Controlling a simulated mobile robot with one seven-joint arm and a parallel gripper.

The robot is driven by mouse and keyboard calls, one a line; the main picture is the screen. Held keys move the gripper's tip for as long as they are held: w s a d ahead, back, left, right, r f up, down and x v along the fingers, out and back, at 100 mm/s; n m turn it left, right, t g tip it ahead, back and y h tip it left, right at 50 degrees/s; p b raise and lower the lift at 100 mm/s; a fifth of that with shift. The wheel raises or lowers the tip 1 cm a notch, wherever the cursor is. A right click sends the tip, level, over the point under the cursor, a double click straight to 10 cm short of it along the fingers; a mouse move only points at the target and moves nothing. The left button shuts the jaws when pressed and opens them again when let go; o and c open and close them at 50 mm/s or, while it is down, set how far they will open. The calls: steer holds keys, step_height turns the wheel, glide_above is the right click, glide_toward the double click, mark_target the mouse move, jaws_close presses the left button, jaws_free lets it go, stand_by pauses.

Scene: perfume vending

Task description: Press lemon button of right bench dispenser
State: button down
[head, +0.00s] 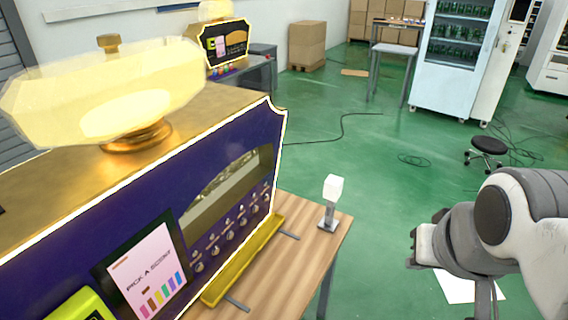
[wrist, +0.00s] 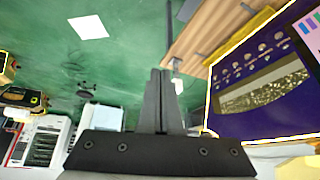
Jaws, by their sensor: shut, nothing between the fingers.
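The near dispenser (head: 120,225) is a purple and gold machine on a wooden bench (head: 300,265), left of my gripper. Its front has a row of small round buttons (head: 229,236), a display window (head: 228,185) and a "PICK A SCENT" screen (head: 150,272) with coloured bars. I cannot tell which button is lemon. In the wrist view the dispenser (wrist: 262,125) appears upside down at the right, with its button row (wrist: 255,60). My gripper (head: 414,247) is shut and empty in open air, right of the bench and apart from the dispenser; its fingers show in the wrist view (wrist: 160,75).
A small stand with a white cube (head: 333,188) is on the bench's right end. A second dispenser (head: 227,45) stands farther back. A stool (head: 488,146), glass-front cabinet (head: 455,60) and cartons (head: 307,45) stand behind. Cables cross the otherwise open green floor.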

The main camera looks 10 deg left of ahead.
mark_target(231, 235)
steer(key=w+a+f+m+t+b, duration=0.1)
steer(key=w+a+f+m+b, duration=0.15)
steer(key=w+f, duration=0.35)
steer(key=w+a+f+m+t+y+b, duration=0.1)
steer(key=w+a+f+m+b, duration=0.15)
steer(key=w+f+b, duration=0.2)
steer(key=w+a+f+m+t+b, duration=0.1)
steer(key=w+a+f+m+b, duration=0.15)
steer(key=w+f, duration=0.4)
steer(key=w+a+f+m+t+y+b, duration=0.2)
steer(key=a+f+m+b, duration=0.3)
steer(key=a+f+m, duration=0.2)
steer(key=w+a+f+m+t+y+b, duration=0.2)
steer(key=a+f+m+b, duration=0.4)
steer(key=a+m, duration=0.4)
steer(key=shift+w+a+f+y, duration=0.65)
steer(key=shift+a+f, duration=0.25)
steer(key=shift+a, duration=0.35)
steer(key=shift+m, duration=0.25)
steer(key=w+a, duration=0.3)
steer(key=a, duration=0.5)
steer(key=shift+w+a+b, duration=0.1)
steer(key=shift+a+b, duration=0.05)
steer(key=shift+b, duration=0.15)
